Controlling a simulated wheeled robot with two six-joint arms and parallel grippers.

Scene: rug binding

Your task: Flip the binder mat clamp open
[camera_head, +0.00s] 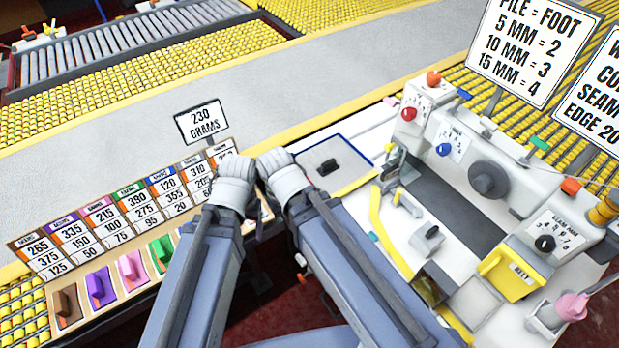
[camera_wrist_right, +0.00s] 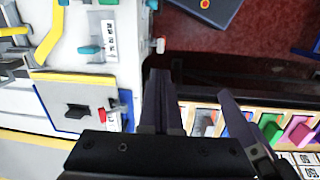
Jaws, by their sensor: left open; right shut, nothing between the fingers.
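A pale grey mat with a blue edge (camera_head: 312,151) lies on the white bench at centre, a small black clamp-like block (camera_head: 329,167) on it. In the right wrist view the mat (camera_wrist_right: 55,92) and block (camera_wrist_right: 78,111) lie at left, a small red piece beside them. My left gripper (camera_head: 254,215) is left of the mat, mostly hidden behind the wrists; it is open. My right gripper (camera_wrist_right: 164,100) has its dark fingers together, empty, off the bench edge and apart from the block.
A numbered panel with coloured tabs (camera_head: 130,269) stands at left, below a "230 grams" sign (camera_head: 201,121). A white machine with knobs (camera_head: 480,170) and a yellow bin (camera_head: 508,275) stand at right. My two wrists are close together.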

